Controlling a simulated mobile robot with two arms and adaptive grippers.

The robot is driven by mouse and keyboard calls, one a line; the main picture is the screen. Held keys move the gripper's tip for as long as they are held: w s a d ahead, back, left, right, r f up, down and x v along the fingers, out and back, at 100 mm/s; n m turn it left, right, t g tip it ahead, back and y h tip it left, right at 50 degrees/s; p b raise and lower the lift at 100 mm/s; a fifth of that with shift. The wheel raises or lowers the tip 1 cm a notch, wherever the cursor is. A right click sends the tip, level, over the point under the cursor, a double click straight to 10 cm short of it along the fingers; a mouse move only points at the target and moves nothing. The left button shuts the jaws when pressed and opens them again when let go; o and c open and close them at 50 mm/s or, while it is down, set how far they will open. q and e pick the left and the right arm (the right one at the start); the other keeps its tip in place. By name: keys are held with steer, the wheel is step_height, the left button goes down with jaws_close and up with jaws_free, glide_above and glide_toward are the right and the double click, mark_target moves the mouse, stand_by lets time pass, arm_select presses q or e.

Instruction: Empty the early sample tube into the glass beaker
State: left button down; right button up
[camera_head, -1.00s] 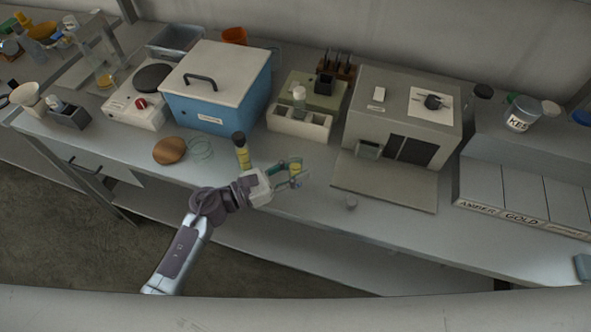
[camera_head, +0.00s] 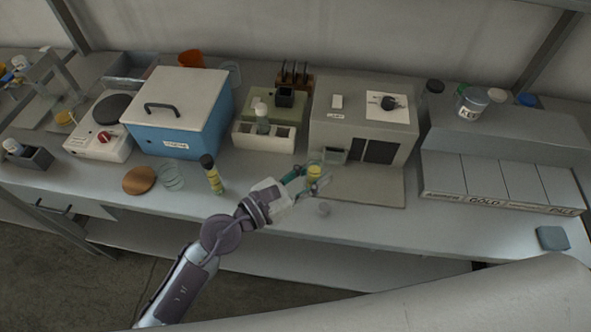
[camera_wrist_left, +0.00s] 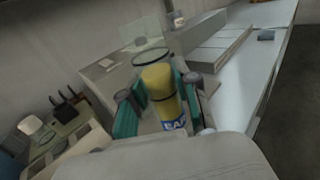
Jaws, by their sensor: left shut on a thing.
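My left gripper (camera_head: 312,178) is shut on a glass tube with yellow contents (camera_head: 314,172), held above the bench by the front left edge of the grey cabinet's plate. In the left wrist view the tube (camera_wrist_left: 160,88) sits between the teal fingers (camera_wrist_left: 158,105), with a blue label partly reading "EA". Its upper part looks clear and no cap shows. A clear round glass vessel (camera_head: 171,177), seemingly the glass beaker, stands on the bench to the left, well apart from the gripper. My right gripper is out of view.
A black-capped yellow tube (camera_head: 213,175) stands between the glass vessel and my arm. A copper disc (camera_head: 139,180), blue box (camera_head: 180,125), white rack (camera_head: 263,136) and grey cabinet (camera_head: 362,128) line the bench.

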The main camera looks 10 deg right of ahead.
arm_select(q)
steer(key=shift+s+d+r, duration=0.1)
steer(key=shift+d+r, duration=0.1)
steer(key=shift+d, duration=0.05)
steer(key=shift+a, duration=0.15)
